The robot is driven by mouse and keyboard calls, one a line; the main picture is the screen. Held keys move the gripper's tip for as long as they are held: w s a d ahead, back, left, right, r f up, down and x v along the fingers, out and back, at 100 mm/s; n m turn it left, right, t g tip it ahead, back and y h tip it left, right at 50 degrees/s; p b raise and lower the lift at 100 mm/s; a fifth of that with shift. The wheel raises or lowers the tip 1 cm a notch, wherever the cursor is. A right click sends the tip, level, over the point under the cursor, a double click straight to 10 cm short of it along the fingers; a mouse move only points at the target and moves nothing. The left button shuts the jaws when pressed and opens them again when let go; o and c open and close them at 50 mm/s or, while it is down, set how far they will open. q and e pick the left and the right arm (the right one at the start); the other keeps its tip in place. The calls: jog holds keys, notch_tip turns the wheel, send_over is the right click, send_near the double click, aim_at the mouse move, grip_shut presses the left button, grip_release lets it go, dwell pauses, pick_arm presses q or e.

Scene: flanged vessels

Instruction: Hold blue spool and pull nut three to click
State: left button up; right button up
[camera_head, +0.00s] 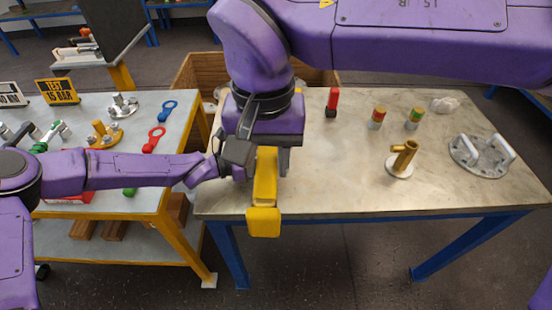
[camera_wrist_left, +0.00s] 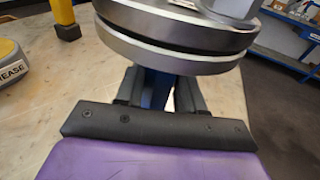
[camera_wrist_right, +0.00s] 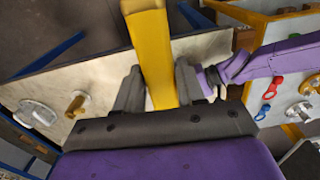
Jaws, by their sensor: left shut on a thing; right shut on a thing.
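The blue spool (camera_wrist_left: 157,88) shows in the left wrist view as a blue neck under a pair of stacked steel flanges (camera_wrist_left: 175,45). My left gripper (camera_wrist_left: 158,92) is shut on that neck, just below the flanges. In the head view the spool is hidden behind my right gripper and wrist. My right gripper (camera_wrist_right: 158,88) is shut on a yellow tool (camera_wrist_right: 147,35), a long bar, which also shows in the head view (camera_head: 264,185) with a block at its near end. The two grippers are close together at the table's left end. Nut three cannot be made out.
The stone-topped table (camera_head: 330,180) is clear in its middle. A brass fitting (camera_head: 404,158), a flange with two handles (camera_head: 482,153), small cans and a red-handled item (camera_head: 333,102) stand right. A wooden crate (camera_head: 195,70) is behind. A side table (camera_head: 90,180) stands left.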

jog(key=w+a+f, duration=0.2)
jog(key=w+f, duration=0.1)
jog(key=f, duration=0.1)
jog(key=shift+w+f+n, duration=0.2)
jog(key=shift+w+n, duration=0.05)
jog(key=shift+n, duration=0.05)
jog(key=shift+f, duration=0.2)
dwell(0.4)
jog(key=shift+f, duration=1)
jog(key=shift+a, duration=0.1)
